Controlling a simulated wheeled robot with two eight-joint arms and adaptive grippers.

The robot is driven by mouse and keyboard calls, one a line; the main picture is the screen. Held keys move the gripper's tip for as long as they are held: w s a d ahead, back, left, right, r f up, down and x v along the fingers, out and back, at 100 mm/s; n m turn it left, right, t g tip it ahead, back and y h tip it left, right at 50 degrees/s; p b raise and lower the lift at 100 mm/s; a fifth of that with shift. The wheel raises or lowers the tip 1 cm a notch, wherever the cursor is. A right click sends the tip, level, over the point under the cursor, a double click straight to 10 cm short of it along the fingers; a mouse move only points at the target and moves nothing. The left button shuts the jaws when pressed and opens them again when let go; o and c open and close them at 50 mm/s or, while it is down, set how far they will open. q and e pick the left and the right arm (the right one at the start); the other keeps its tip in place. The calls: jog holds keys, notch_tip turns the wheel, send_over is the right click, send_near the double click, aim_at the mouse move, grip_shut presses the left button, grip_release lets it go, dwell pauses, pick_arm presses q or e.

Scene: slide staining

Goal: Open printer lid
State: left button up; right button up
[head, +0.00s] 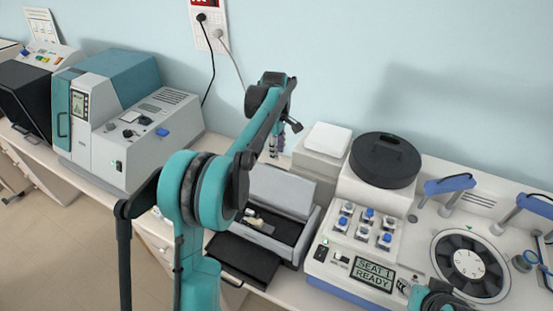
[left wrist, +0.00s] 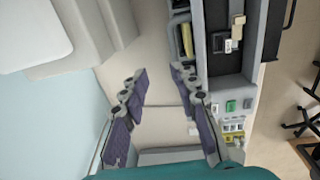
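The printer is the grey box (head: 308,228) in the middle of the bench in the head view, partly behind my left arm. Its light grey lid (head: 285,187) stands raised at the back, and the dark inside shows with a small pale part in it. In the left wrist view the printer's open body (left wrist: 246,65) runs down the right side. My left gripper (head: 284,134) is above and behind the lid. In the left wrist view its fingers (left wrist: 160,84) are spread with nothing between them, beside the printer and apart from it.
A black tray (head: 243,259) juts out at the printer's front. A white box (head: 327,139) stands behind right. The stainer with a round black cover (head: 385,160) and rotor fills the right. A teal and grey machine (head: 125,110) stands left. The wall is close behind.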

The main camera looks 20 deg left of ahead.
pick_arm(q)
notch_tip(320, 180, up, 8)
jog(key=s, duration=0.2)
jog(key=shift+s+a+r, duration=0.2)
jog(key=shift+s+a, duration=0.1)
jog(key=shift+s, duration=0.1)
pick_arm(e)
jog(key=shift+s+a+r, duration=0.1)
jog(key=shift+s+r, duration=0.2)
jog(key=shift+s, duration=0.2)
